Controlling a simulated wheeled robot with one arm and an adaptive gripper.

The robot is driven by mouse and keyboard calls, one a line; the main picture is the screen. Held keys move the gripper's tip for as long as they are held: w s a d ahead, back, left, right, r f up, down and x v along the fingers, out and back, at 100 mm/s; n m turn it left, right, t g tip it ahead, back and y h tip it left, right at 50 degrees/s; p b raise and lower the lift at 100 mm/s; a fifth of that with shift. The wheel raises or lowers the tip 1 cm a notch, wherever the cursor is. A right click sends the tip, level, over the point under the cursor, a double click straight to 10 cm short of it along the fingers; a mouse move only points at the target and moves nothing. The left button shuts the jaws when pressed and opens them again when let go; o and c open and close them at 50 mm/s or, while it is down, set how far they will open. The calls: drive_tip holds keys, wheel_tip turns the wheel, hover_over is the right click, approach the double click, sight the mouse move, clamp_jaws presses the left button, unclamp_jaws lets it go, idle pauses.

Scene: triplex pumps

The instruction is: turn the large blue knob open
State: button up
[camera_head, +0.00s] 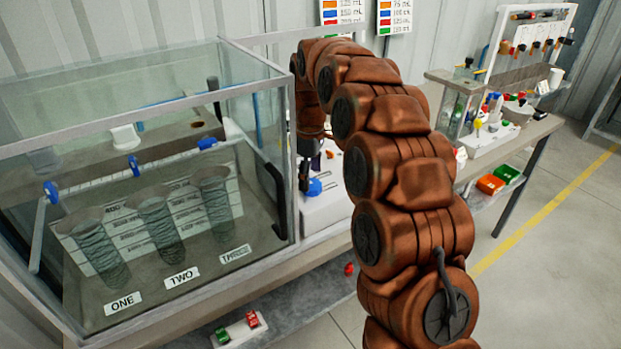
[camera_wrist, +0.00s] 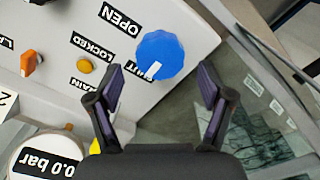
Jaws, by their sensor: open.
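The large blue knob (camera_wrist: 160,52) is on a light panel in the wrist view. Its white pointer mark is on the lower-left side, facing the "SHUT" label (camera_wrist: 124,73). The "OPEN" label (camera_wrist: 121,20) is farther up the panel. My gripper (camera_wrist: 161,82) is open, with one dark finger on each side just below the knob in the picture. I cannot tell whether the fingers touch it. In the head view, the knob (camera_head: 314,187) shows small on a white box, with my dark gripper (camera_head: 305,170) close by it.
An orange knob (camera_wrist: 29,63), a yellow button (camera_wrist: 84,63) and a gauge reading "0.0 bar" (camera_wrist: 42,160) are nearby. A glass tank (camera_head: 150,85) with three ribbed cylinders stands left of my arm. A bench with small devices (camera_head: 490,125) is at right.

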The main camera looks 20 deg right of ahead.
drive_tip(key=shift+f, duration=1)
drive_tip(key=c, duration=1.2)
